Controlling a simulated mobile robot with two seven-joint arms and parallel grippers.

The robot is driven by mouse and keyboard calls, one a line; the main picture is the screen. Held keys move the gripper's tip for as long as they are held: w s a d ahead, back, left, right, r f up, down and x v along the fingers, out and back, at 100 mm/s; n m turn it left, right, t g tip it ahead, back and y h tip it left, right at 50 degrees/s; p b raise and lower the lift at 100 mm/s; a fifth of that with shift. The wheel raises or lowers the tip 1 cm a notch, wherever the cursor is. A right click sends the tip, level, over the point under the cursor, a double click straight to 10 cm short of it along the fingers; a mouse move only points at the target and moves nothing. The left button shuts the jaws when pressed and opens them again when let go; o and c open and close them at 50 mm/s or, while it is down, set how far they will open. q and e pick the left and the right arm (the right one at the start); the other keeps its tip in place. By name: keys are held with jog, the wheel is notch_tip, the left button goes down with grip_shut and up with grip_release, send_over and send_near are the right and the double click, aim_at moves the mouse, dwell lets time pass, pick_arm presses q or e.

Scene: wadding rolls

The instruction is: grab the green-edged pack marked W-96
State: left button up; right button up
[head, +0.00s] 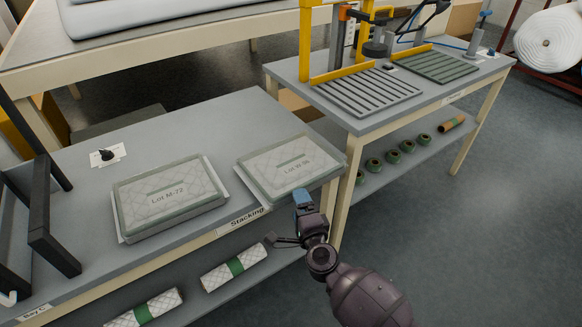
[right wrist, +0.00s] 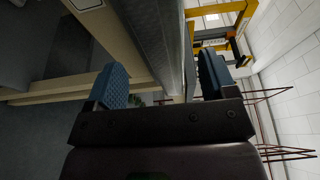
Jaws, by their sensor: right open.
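The pack marked W-96 (head: 270,175) lies flat on a pale sheet near the right end of the grey stacking table (head: 235,118). It is pale and quilted, with a green edge and a label strip on top. My right gripper (head: 302,196) is at the near edge of this pack in the head view; whether it touches cannot be told. In the right wrist view the two blue fingers stand apart with nothing clearly gripped between them (right wrist: 160,78). A similar pack marked M-72 (head: 165,210) lies to the left. My left gripper is not in view.
A black frame (head: 50,240) stands at the table's left end. A small dark knob on a white card (head: 107,155) sits behind the packs. Wrapped rolls (head: 235,268) lie on the shelf below. A second table (head: 440,92) with yellow-framed equipment adjoins at right. Floor is clear at lower right.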

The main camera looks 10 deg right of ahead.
jog(key=shift+w+r+b, duration=0.1)
jog(key=shift+w+b, duration=0.35)
jog(key=shift+w, duration=2.15)
jog(key=shift+c, duration=0.4)
jog(key=shift+a, duration=0.1)
jog(key=c, duration=1)
